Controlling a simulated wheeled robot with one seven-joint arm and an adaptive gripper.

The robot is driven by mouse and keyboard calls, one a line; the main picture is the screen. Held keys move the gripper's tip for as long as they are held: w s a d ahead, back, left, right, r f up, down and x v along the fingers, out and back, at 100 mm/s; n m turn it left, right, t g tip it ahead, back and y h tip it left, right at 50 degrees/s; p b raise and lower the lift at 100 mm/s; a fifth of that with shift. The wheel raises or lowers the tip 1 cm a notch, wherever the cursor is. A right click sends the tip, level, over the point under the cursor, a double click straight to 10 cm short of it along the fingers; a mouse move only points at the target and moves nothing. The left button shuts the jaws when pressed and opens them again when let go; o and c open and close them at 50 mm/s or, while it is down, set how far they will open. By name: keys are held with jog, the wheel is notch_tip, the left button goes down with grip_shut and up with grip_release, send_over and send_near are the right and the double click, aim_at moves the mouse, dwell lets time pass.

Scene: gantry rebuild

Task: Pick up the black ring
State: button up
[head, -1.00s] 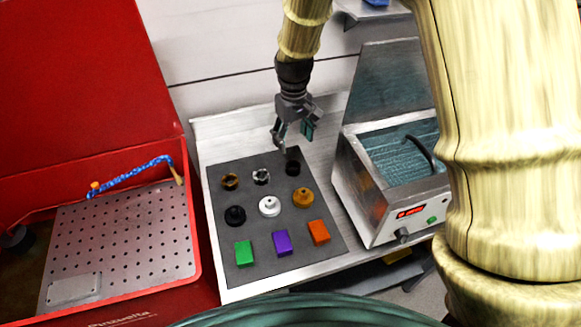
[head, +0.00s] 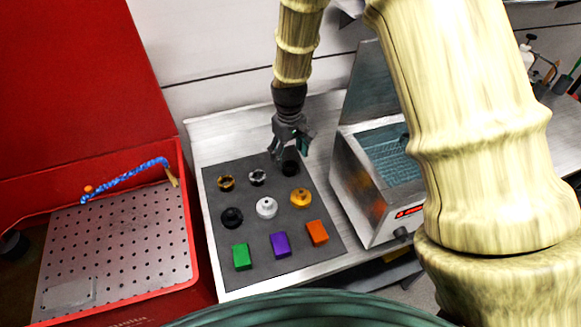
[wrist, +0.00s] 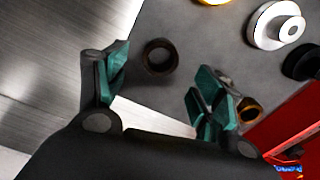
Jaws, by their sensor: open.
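The black ring (head: 291,168) lies at the back right of the dark mat (head: 211,201) in the head view. In the wrist view the ring (wrist: 160,57) shows dark with a brownish tint, lying flat beyond the fingertips and between their lines. My gripper (head: 289,152) is just above and behind the ring, fingers pointing down. In the wrist view the gripper (wrist: 163,76) has its green-padded fingers spread with nothing between them. The ring appears apart from both fingers. The height gap is hard to judge.
A silver ring (head: 257,177) and a gold ring (head: 226,183) share the ring's row. Black, white and orange round parts and green, purple and orange blocks stand nearer. A metal bath with raised lid (head: 362,195) stands close right; a red case (head: 187,230) is left.

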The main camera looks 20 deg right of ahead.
aim_at(290, 164)
jog(key=shift+s+f+p, duration=0.15)
jog(key=shift+f+p, duration=0.8)
jog(key=shift+f, duration=0.35)
jog(key=shift+f+p, duration=0.35)
jog(key=shift+f, duration=0.9)
jog(key=c, duration=1.2)
